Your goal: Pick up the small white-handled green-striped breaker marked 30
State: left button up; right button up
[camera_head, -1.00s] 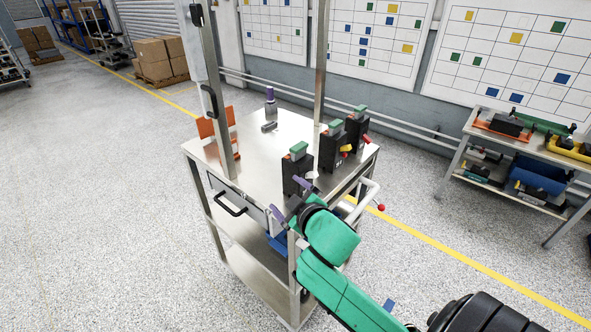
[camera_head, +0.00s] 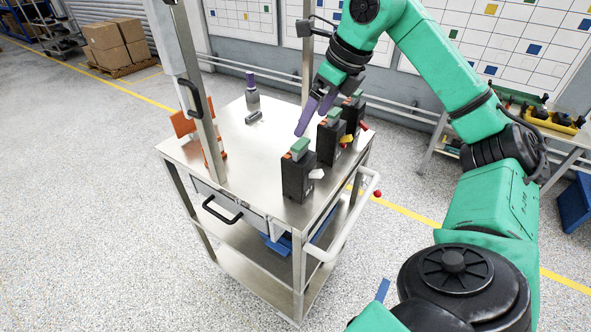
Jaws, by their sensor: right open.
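Three black breakers with green tops stand in a row along the right side of the steel cart top. The nearest breaker (camera_head: 297,178) has a white handle (camera_head: 317,174) at its side. I cannot read its marking. Behind it stand a breaker with a yellow handle (camera_head: 329,146) and one with a red handle (camera_head: 351,113), partly hidden by my gripper. My right gripper (camera_head: 316,113) has purple fingers, spread open and empty. It points down above the row, behind and above the white-handled breaker. My left gripper is out of view.
The cart top (camera_head: 245,160) is clear in the middle. A purple-topped object (camera_head: 252,95) and a small grey piece (camera_head: 254,117) are at its back. A steel post (camera_head: 200,100) and orange bracket (camera_head: 183,124) stand at left. A white rail (camera_head: 362,215) edges the right side.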

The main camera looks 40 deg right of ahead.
aim_at(300, 143)
jog(key=x, duration=0.6)
jog(key=shift+w+a+f, duration=0.1)
jog(key=shift+w+f, duration=0.1)
jog(key=p+x, duration=0.2)
jog(key=x, duration=0.3)
jog(key=shift+s, duration=0.1)
jog(key=shift+w+f, duration=0.25)
jog(key=shift+f, duration=0.25)
jog(key=shift+a, duration=0.1)
jog(key=c, duration=1.5)
jog(key=shift+r, duration=0.1)
grip_shut()
jog(key=shift+r, duration=0.1)
